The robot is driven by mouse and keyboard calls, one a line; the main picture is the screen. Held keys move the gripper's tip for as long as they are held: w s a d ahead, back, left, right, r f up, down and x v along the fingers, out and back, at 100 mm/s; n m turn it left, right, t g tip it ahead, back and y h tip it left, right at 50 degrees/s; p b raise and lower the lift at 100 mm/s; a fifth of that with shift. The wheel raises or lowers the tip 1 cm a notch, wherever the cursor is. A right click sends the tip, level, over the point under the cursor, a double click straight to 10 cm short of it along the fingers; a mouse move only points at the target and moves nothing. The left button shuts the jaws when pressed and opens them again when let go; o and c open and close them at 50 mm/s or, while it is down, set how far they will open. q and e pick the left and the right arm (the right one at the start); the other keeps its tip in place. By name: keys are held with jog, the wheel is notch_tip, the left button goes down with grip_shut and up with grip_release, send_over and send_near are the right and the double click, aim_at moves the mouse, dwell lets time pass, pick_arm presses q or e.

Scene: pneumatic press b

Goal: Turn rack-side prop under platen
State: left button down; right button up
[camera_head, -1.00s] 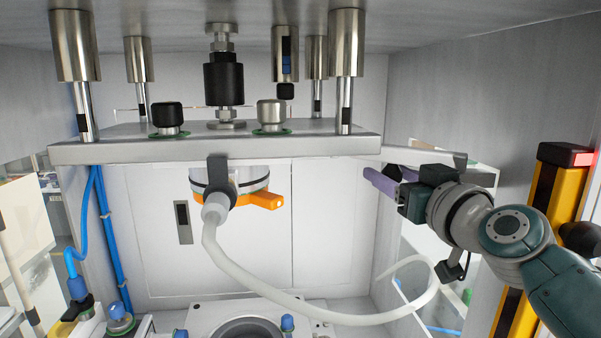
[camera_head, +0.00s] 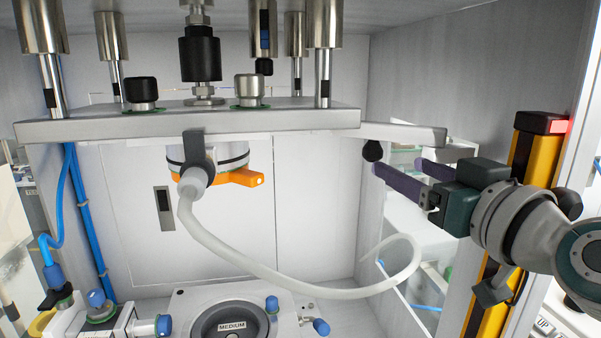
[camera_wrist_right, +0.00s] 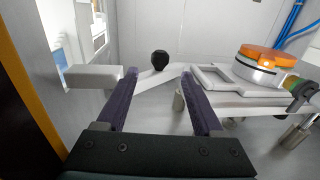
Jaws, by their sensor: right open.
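A grey bar (camera_head: 408,134), apparently the prop, juts out from the right end of the grey platen (camera_head: 220,121). A black ball knob (camera_head: 373,151) hangs below the bar. In the right wrist view the knob (camera_wrist_right: 160,60) shows beyond and between my fingertips, apart from them. My right gripper (camera_head: 400,172) is open and empty, just below the bar and right of the knob. Its two purple fingers also show in the right wrist view (camera_wrist_right: 160,85). My left gripper is not in view.
An orange-handled cylinder (camera_head: 232,177) with a pale hose (camera_head: 270,281) hangs under the platen. A round press base (camera_head: 232,325) lies below. A yellow-black post (camera_head: 530,160) stands close to my right arm. Space between platen and base is mostly clear, except for the hose.

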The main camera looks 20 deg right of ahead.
jog(key=shift+s, duration=0.5)
